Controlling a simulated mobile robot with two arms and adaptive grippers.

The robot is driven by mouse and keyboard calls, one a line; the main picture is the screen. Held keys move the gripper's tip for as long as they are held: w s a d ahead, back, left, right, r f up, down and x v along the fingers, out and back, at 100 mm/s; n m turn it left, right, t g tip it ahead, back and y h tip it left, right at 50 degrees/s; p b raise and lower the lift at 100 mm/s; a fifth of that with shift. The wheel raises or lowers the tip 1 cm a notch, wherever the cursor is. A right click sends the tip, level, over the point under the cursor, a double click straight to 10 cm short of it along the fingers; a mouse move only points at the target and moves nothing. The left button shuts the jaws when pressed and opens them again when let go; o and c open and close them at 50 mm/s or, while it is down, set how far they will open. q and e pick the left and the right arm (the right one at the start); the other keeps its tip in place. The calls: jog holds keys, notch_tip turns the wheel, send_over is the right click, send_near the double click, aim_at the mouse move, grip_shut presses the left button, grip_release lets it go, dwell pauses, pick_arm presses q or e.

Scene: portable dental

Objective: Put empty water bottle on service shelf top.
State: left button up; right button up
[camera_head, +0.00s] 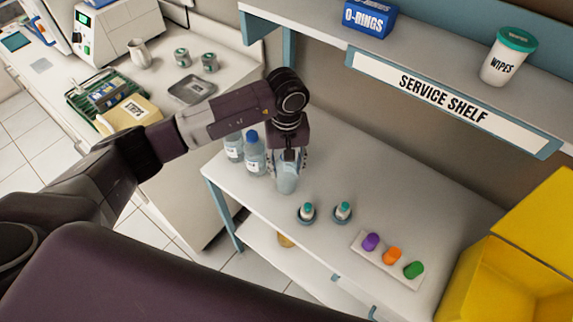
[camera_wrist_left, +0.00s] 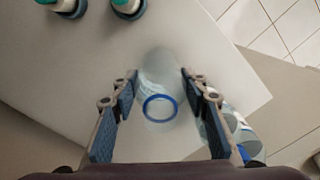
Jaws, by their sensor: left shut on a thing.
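The empty water bottle (camera_head: 287,176) is a clear, capless bottle standing on the lower white table. In the left wrist view its open mouth shows as a blue ring (camera_wrist_left: 160,108). My left gripper (camera_head: 288,160) comes down over it from above, its fingers on either side and shut on it. The service shelf top (camera_head: 435,68) is the white board above and behind the table, with a "SERVICE SHELF" label (camera_head: 444,96) on its front edge. My right gripper is not in view.
Two labelled bottles, one blue-capped (camera_head: 254,155), stand just left of my gripper. On the shelf stand an O-rings box (camera_head: 370,18) and wipes tub (camera_head: 508,58), with clear room between.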

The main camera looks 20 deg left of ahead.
pick_arm(q)
jog(key=shift+f, duration=0.1)
jog(key=o, duration=0.7)
jog(key=shift+c, duration=0.2)
jog(key=o, duration=0.5)
jog(key=shift+c, duration=0.2)
jog(key=shift+r, duration=0.2)
jog(key=shift+w+r+b, duration=0.1)
jog(key=shift+r+b, duration=0.2)
notch_tip(320, 180, up, 11)
jog(key=b, duration=0.3)
jog(key=shift+r+b, duration=0.15)
jog(key=shift+b, duration=0.15)
